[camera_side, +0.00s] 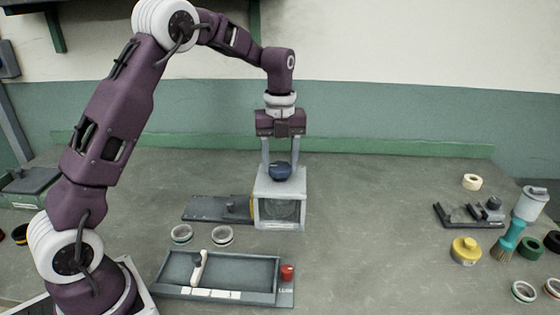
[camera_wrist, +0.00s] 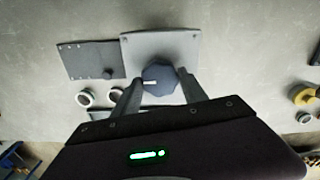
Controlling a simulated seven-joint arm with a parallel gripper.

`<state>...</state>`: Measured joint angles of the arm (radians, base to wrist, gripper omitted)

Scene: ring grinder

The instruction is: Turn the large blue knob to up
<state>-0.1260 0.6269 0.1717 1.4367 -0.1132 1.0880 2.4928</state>
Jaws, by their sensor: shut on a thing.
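The large blue knob (camera_side: 280,172) sits on top of a light grey box (camera_side: 281,213) with a window in its front. My gripper (camera_side: 281,168) points straight down over the box, with one finger on each side of the knob. In the wrist view the knob (camera_wrist: 159,79) is a dark blue many-sided disc with a white pointer mark that points to the left. My gripper (camera_wrist: 158,88) is shut on the knob there, its fingers at the knob's lower left and right. The exact contact at the fingertips is partly hidden.
A dark flat plate (camera_side: 216,208) lies left of the box. Two rings (camera_side: 222,235) and a tray with a white lever (camera_side: 199,268) and a red button (camera_side: 287,272) lie in front. A brush (camera_side: 508,243), a yellow pot (camera_side: 465,251) and more rings are at right.

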